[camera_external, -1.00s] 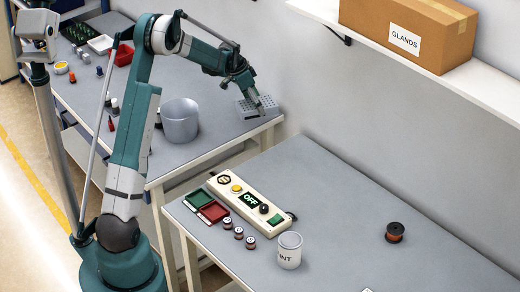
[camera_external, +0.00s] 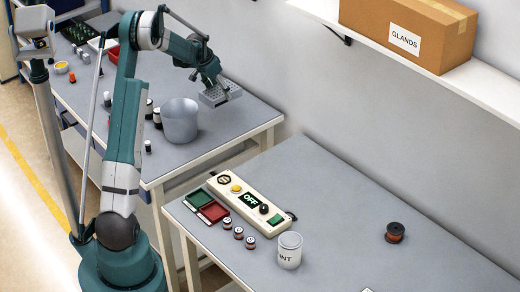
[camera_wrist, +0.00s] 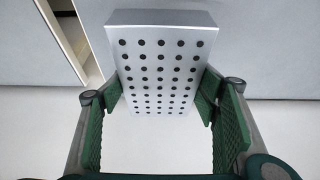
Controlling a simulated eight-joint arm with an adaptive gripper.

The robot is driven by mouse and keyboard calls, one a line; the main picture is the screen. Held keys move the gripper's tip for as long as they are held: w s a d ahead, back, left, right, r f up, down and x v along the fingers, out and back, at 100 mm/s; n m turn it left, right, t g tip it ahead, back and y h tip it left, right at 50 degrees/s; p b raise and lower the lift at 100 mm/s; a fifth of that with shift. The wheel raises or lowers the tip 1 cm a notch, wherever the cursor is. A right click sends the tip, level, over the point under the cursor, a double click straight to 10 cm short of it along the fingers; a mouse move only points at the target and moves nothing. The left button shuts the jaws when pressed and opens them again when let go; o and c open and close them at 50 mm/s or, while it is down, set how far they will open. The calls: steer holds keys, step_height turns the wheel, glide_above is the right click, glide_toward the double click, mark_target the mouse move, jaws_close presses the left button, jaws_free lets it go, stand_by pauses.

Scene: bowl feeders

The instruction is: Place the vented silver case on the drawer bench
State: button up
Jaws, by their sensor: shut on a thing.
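The vented silver case (camera_external: 221,93) is a small grey box with rows of round holes. It is at the back right part of the far bench, near the wall; the external view does not clearly show whether it touches the top. In the wrist view the case (camera_wrist: 160,65) sits between the two green finger pads, its holed face toward the camera. My gripper (camera_external: 213,86) is shut on it; the gripper also shows in the wrist view (camera_wrist: 160,98). The far bench (camera_external: 235,122) and a nearer bench (camera_external: 330,205) both have grey tops.
A grey bucket (camera_external: 180,121) stands left of the case on the far bench, with small bottles beside it. The nearer bench holds a switch box (camera_external: 250,202), small trays, spools and a white cup (camera_external: 289,251). A shelf with a carton (camera_external: 408,30) hangs above.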

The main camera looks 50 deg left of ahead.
mark_target(213, 94)
stand_by(0.3)
steer(key=shift+f, duration=3.1)
steer(key=shift+f, duration=0.1)
steer(key=shift+f+b, duration=0.35)
steer(key=shift+f, duration=1.45)
steer(key=shift+f, duration=0.1)
steer(key=o, duration=1.1)
steer(key=shift+o, duration=0.2)
steer(key=shift+p+v, duration=0.4)
steer(key=shift+v, duration=5.75)
